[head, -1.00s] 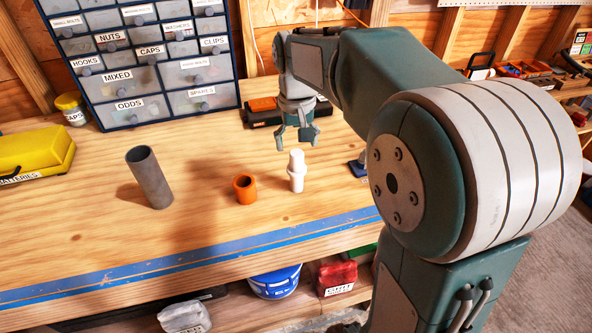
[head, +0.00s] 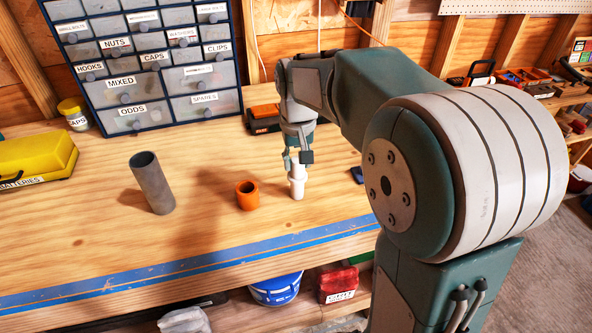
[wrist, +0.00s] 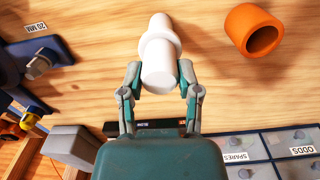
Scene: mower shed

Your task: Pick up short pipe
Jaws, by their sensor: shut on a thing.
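A short orange pipe (head: 247,196) stands upright and hollow on the wooden workbench; it also shows at the upper right of the wrist view (wrist: 252,30). A white stepped fitting (head: 297,187) stands upright to its right on the bench. My gripper (head: 300,160) is at the top of this white fitting, pointing down. In the wrist view, the fingers of my gripper (wrist: 161,76) are closed on both sides of the white fitting (wrist: 158,45). The orange pipe is beside the gripper, apart from it. A taller grey pipe (head: 152,183) stands further left.
A labelled drawer cabinet (head: 150,60) stands at the back. A yellow case (head: 35,163) lies at the left, and a black and orange box (head: 264,117) sits behind my gripper. Blue tape (head: 190,265) runs along the bench's front edge. The bench in front of the pipes is clear.

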